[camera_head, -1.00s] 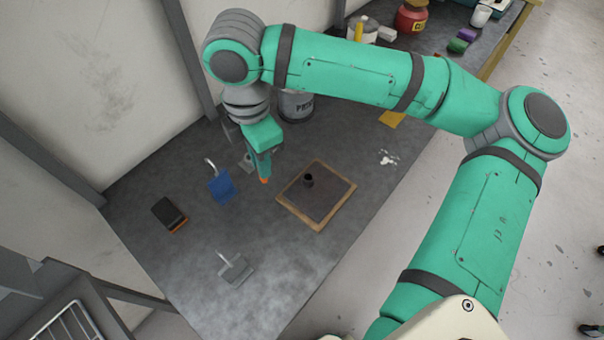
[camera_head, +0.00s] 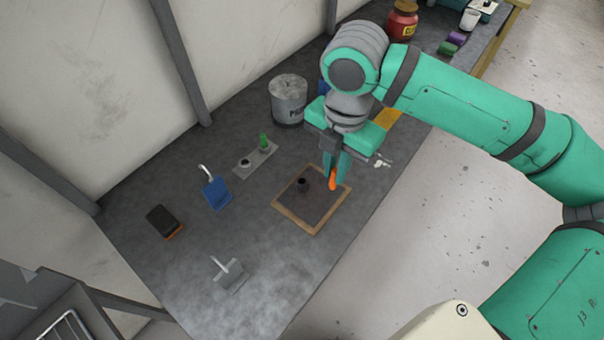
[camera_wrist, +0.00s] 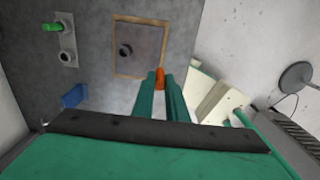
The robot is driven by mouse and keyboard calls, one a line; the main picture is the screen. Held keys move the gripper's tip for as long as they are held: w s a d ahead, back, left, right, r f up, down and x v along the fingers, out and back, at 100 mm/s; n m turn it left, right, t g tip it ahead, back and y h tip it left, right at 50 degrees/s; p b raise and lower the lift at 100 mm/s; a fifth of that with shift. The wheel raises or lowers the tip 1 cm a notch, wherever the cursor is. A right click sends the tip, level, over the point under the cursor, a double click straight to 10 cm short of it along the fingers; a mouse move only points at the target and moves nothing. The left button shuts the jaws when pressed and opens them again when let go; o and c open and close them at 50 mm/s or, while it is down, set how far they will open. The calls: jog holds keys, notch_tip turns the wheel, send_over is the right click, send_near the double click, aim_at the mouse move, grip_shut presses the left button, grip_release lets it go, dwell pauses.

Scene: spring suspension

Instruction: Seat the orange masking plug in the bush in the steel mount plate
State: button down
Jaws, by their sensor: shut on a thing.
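My gripper (camera_head: 336,173) is shut on the orange plug (camera_head: 333,184), which points down from the fingertips. In the head view it appears over the right part of a wood-rimmed board; its exact height above it is hard to tell. The plug also shows between the fingertips in the wrist view (camera_wrist: 160,77). A light grey metal plate (camera_head: 255,160) lies left of the gripper, toward the wall. It carries a green plug (camera_head: 264,143) at one end and a dark-holed ring, seemingly the bush (camera_head: 244,163), at the other. Both show at upper left in the wrist view.
A dark hollow cylinder (camera_head: 303,185) stands on the wood-rimmed board (camera_head: 291,219). A grey pot (camera_head: 289,101) stands behind the metal plate. A blue hooked block (camera_head: 215,193), a grey hooked block (camera_head: 229,277) and a black block (camera_head: 166,220) lie left. The front bench area is clear.

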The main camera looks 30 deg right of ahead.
jog(key=w+f, duration=0.3)
jog(key=w+a+f, duration=0.1)
jog(key=w+f, duration=0.2)
jog(key=f, duration=0.1)
jog(key=w+a+f, duration=0.1)
jog(key=w+f, duration=0.2)
jog(key=shift+w+a+f, duration=0.15)
jog(key=shift+a+f, duration=0.05)
jog(key=shift+f, duration=0.2)
jog(key=shift+a, duration=0.1)
jog(key=shift+s+d+f, duration=0.15)
jog(key=shift+s+d, duration=0.05)
jog(key=shift+s, duration=0.05)
jog(key=c, duration=1.8)
grip_release()
jog(key=shift+o, duration=0.2)
